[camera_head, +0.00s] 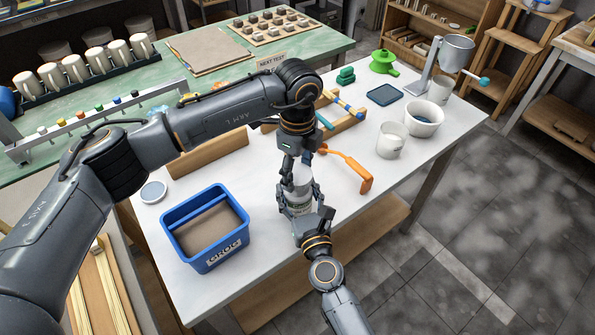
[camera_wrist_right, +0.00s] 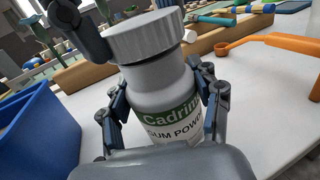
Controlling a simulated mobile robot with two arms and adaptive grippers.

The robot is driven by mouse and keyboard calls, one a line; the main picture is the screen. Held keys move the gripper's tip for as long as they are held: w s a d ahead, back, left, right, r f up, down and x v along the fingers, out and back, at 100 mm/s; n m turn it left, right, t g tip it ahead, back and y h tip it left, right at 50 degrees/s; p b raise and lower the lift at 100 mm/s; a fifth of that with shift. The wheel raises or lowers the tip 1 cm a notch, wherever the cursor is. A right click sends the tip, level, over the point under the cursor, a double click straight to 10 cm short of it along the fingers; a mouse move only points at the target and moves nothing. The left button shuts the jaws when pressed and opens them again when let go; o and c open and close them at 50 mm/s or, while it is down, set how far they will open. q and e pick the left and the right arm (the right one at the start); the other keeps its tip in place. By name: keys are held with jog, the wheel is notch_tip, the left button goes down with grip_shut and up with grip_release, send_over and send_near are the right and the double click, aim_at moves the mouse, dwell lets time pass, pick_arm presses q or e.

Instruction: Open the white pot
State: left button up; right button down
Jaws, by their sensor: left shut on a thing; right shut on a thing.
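The white pot (camera_head: 300,183) stands upright near the front of the white table. In the right wrist view the pot (camera_wrist_right: 160,92) shows a green and white label reading "GUM POWD", partly cut off. Its ribbed lid (camera_wrist_right: 147,37) sits on top of the neck. My right gripper (camera_head: 299,203) is shut on the pot's body, its fingers on both sides. My left gripper (camera_head: 297,166) comes down from above and is shut on the lid. One of its fingers shows beside the lid in the right wrist view; the other contact is hidden.
A blue GROG bin (camera_head: 212,262) stands left of the pot, and a round pale disc (camera_head: 153,192) lies behind it. An orange scoop (camera_head: 350,166) lies close on the right. A wooden rack (camera_head: 340,118) is behind. White cups (camera_head: 391,140) stand further right.

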aim_at(297, 173)
pick_arm(q)
jog(key=shift+r, duration=0.1)
pick_arm(e)
jog(key=shift+f, duration=0.1)
pick_arm(q)
jog(key=shift+r, duration=1.95)
pick_arm(e)
jog(key=shift+c, duration=1.1)
grip_release()
